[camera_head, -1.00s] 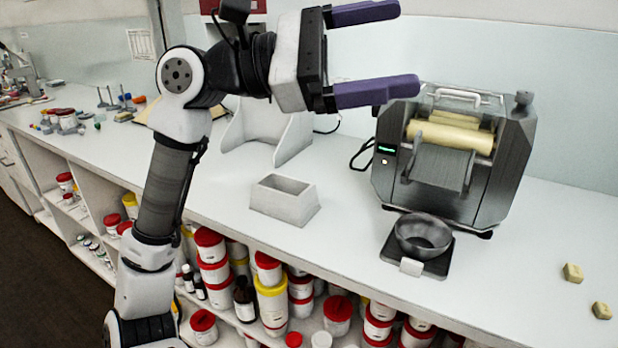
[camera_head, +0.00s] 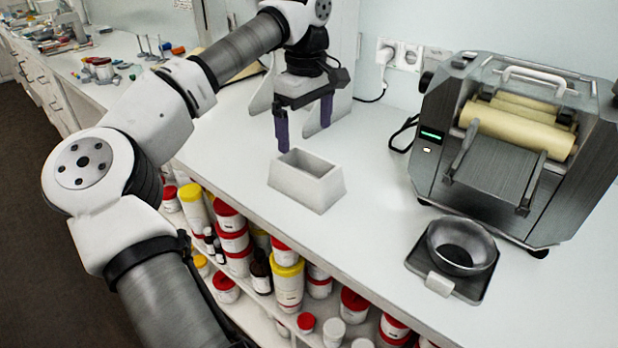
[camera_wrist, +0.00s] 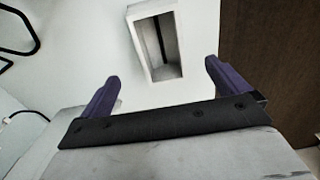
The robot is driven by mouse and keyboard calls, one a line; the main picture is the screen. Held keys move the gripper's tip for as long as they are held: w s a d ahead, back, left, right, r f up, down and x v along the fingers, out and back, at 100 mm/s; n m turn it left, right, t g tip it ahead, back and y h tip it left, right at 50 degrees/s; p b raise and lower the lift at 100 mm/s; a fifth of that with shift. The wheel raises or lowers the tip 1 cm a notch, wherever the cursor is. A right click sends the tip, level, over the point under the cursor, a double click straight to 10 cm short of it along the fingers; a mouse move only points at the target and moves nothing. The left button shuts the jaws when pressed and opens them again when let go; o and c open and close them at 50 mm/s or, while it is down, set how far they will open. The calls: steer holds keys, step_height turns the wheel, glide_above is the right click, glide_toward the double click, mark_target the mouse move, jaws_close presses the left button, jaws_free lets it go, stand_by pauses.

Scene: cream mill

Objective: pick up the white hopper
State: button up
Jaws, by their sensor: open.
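The white hopper (camera_head: 310,188) is a tapered, open-topped rectangular box standing upright on the white bench. It also shows in the wrist view (camera_wrist: 143,55), with its open mouth facing the camera, near the top and between the lines of the two fingers. My gripper (camera_head: 304,132) points down with its purple fingers spread and nothing between them. In the head view it hangs just beyond and above the hopper. In the wrist view my gripper (camera_wrist: 162,75) shows both fingers apart, one to each side of the hopper's near end. I see no contact.
A grey mill with cream rollers (camera_head: 515,125) stands to the right. A metal bowl (camera_head: 462,245) sits on a dark scale in front of it. A white stand (camera_head: 345,60) is behind my gripper. Red- and yellow-lidded tubs (camera_head: 288,285) fill the shelf below the bench edge.

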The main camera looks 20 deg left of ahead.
mark_target(306, 169)
step_height(306, 169, down, 5)
steer(key=shift+r, duration=0.15)
steer(key=shift+s+d+f+p, duration=0.15)
steer(key=shift+f+p, duration=0.4)
steer(key=shift+f, duration=2.05)
steer(key=c, duration=1.1)
